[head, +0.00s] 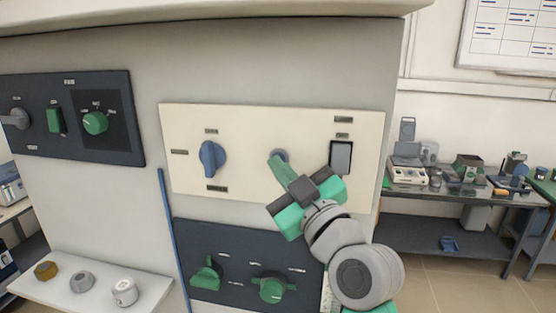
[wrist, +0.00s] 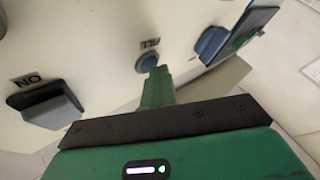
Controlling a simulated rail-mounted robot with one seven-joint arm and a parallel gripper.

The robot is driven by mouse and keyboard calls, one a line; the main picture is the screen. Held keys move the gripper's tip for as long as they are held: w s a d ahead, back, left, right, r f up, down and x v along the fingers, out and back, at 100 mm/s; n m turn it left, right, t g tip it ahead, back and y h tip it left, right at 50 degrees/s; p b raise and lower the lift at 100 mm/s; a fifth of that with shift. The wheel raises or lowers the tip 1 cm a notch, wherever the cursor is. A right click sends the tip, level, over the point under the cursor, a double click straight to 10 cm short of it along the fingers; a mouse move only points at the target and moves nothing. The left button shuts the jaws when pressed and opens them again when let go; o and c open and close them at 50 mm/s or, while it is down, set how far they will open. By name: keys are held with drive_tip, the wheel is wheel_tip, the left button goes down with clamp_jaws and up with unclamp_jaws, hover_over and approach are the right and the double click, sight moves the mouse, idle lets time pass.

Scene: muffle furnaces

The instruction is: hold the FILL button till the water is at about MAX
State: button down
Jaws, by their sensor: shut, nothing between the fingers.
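The button also shows in the wrist view (wrist: 147,63). Its label is too small to read in the head view, so I cannot confirm it says FILL. My gripper (head: 275,164) is shut and empty, its green fingertips at the button and partly covering it. In the wrist view the fingertips (wrist: 158,72) overlap the button's lower edge. I cannot tell whether they touch or press it. I cannot make out a water level or a MAX mark.
A blue knob (head: 212,158) is left of the button and a dark rocker switch (head: 341,158) right of it. A dark panel with green knobs (head: 235,265) lies below. Another dark control panel (head: 70,118) is at left. A bench (head: 450,193) with instruments stands at right.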

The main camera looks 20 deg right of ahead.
drive_tip(key=shift+s+a, duration=0.5)
drive_tip(key=shift+s, duration=0.15)
drive_tip(key=s+a, duration=0.1)
drive_tip(key=s, duration=0.1)
drive_tip(key=s+a, duration=0.2)
idle(0.5)
drive_tip(key=s+a+r+m+t+h+p, duration=0.2)
drive_tip(key=s+a+r+m+p, duration=0.5)
drive_tip(key=s+a+r, duration=0.7)
drive_tip(key=s+a+t+p, duration=0.1)
drive_tip(key=s+a, duration=0.1)
drive_tip(key=a, duration=0.1)
drive_tip(key=shift+a+r+t, duration=0.3)
drive_tip(key=shift+a+t, duration=0.05)
drive_tip(key=shift+t, duration=0.05)
idle(1.7)
